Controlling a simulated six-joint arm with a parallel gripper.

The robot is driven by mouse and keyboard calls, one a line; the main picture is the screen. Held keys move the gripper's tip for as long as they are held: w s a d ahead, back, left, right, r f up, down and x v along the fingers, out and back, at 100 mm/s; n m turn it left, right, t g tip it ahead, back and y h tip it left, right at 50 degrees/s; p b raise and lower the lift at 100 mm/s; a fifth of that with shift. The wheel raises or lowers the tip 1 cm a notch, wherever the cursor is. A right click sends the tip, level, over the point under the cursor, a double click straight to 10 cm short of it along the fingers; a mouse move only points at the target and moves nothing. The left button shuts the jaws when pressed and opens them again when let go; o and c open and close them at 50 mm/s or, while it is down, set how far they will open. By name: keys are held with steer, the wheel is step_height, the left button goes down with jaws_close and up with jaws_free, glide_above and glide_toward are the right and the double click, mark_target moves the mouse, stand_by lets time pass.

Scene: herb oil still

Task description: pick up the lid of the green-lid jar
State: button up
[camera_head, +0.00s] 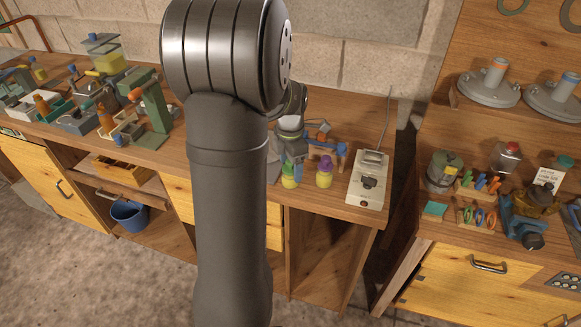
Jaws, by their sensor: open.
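Two small jars stand on the wooden bench just right of my arm. The left jar (289,176) looks yellow-green; the right jar (324,171) has a purple top. At this size I cannot tell for certain which has the green lid. My gripper (292,148) is open and shows only in part beside my forearm, just above and behind the left jar in the picture. Its fingertips are hard to make out against the clutter, and I see nothing held in it.
A pale box with a cable (368,180) stands right of the jars. Blue and orange items (341,152) lie behind them. A green press (152,108) and several bins crowd the left bench. An olive canister (443,170) stands on the right bench, past a gap.

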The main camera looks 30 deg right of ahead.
steer(key=c, duration=1)
steer(key=shift+r, duration=0.1)
steer(key=shift+c, duration=0.3)
